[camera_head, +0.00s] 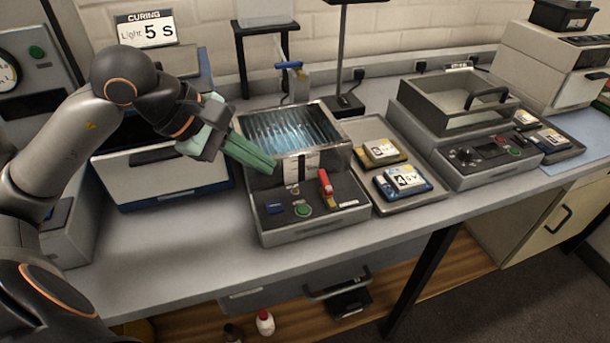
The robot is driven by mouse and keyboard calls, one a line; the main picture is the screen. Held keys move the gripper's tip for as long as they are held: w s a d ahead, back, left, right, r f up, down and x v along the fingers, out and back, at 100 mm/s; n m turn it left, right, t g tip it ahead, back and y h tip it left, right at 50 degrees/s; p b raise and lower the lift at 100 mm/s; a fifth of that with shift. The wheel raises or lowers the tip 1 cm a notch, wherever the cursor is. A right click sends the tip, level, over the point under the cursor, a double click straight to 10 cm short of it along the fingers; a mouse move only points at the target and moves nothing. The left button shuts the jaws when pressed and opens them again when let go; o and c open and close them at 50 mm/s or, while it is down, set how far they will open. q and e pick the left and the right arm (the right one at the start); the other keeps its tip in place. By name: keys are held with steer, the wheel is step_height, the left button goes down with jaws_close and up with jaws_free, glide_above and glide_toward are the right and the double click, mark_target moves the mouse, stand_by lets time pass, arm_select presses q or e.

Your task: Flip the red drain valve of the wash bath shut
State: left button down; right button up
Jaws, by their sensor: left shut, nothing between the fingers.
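The wash bath (318,223) stands on the bench in the middle of the head view, with rippled liquid (285,130) in its tank. The red drain valve (325,183) is on its front right, beside the tank wall. Its lever looks raised, nearly upright, above a yellow base. My left gripper (272,164) reaches in from the left, its green fingers shut and empty. The fingertips are over the front left edge of the tank, to the left of the red valve and apart from it. My right gripper is not in view.
A green button (303,210) and a blue switch (274,208) sit on the bath's front panel. A tray (408,204) with labelled cartridges stands close at the right. A lidded machine (450,110) is further right. The bench front (200,270) is clear.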

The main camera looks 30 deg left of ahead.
arm_select(q)
steer(key=shift+s+r+m+t+y+b, duration=0.25)
steer(key=shift+m+y, duration=0.4)
steer(key=shift+m, duration=1.2)
steer(key=shift+f+m+t+y+b, duration=0.1)
steer(key=shift+m+y+b, duration=0.35)
steer(key=shift+m, duration=1.45)
steer(key=shift+s+r+m+t+y+b, duration=0.15)
steer(key=shift+m+y, duration=0.65)
steer(key=shift+m, duration=1.05)
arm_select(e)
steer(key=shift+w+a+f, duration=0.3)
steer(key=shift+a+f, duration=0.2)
arm_select(q)
steer(key=shift+f, duration=0.2)
